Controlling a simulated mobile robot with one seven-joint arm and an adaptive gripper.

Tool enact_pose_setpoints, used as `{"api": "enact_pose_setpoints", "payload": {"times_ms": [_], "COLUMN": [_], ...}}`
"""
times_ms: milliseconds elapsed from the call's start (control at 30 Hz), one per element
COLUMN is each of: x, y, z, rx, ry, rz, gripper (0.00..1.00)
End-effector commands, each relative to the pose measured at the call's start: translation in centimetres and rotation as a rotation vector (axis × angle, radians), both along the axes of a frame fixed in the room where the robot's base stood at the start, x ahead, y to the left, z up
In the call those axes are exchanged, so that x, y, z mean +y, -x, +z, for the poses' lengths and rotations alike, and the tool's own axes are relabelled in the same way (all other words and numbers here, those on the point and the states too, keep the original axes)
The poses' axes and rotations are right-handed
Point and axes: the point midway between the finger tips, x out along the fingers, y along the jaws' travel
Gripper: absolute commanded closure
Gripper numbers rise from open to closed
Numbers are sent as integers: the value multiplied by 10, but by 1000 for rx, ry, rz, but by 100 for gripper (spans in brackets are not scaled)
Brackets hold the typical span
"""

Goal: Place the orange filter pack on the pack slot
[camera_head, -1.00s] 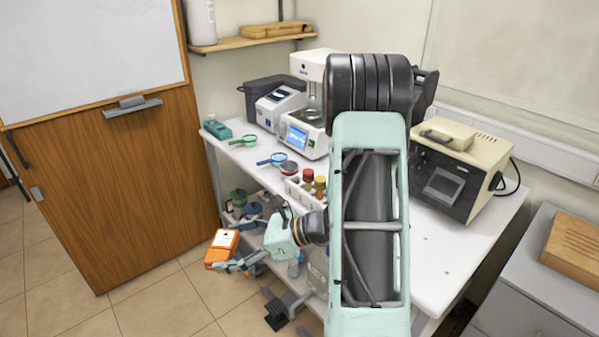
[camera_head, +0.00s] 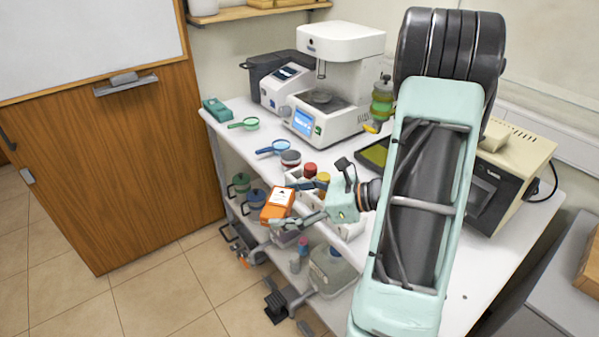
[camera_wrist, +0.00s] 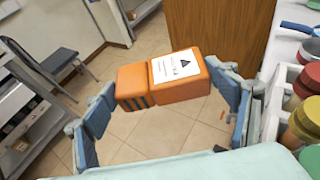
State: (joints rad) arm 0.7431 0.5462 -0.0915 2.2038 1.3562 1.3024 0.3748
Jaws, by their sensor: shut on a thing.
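The orange filter pack (camera_head: 279,203) with a white warning label is held at the front edge of the white bench. My gripper (camera_head: 290,218) is shut on it. In the wrist view the pack (camera_wrist: 185,97) spans between my two blue-grey fingers, label facing the camera, with floor behind it. The pack is in the air, apart from the bench surface. I cannot pick out the pack slot for certain in these frames.
The white bench (camera_head: 235,138) carries a teal block (camera_head: 215,109), green and blue handled dishes, a white tester (camera_head: 335,90) and a white rack of coloured-lid jars (camera_head: 310,170) close to my gripper. A lower shelf holds pots (camera_head: 253,198). Floor is clear at left.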

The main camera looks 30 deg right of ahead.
Motion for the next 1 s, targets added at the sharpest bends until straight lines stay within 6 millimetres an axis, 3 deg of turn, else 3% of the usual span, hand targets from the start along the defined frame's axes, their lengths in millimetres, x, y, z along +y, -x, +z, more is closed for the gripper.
{"api": "enact_pose_setpoints", "payload": {"times_ms": [33,100,300,433,600,800,1000], "x": [-22,-45,-100,-124,-139,-143,-149], "y": [13,32,94,136,177,196,191], "z": [-2,1,9,13,18,21,18], "rx": [-6,-9,-5,5,19,27,29], "ry": [3,5,6,4,-4,-9,-10], "rz": [-31,-61,-148,-200,-248,-271,-270], "gripper": [49,49,49,49,49,49,49]}}
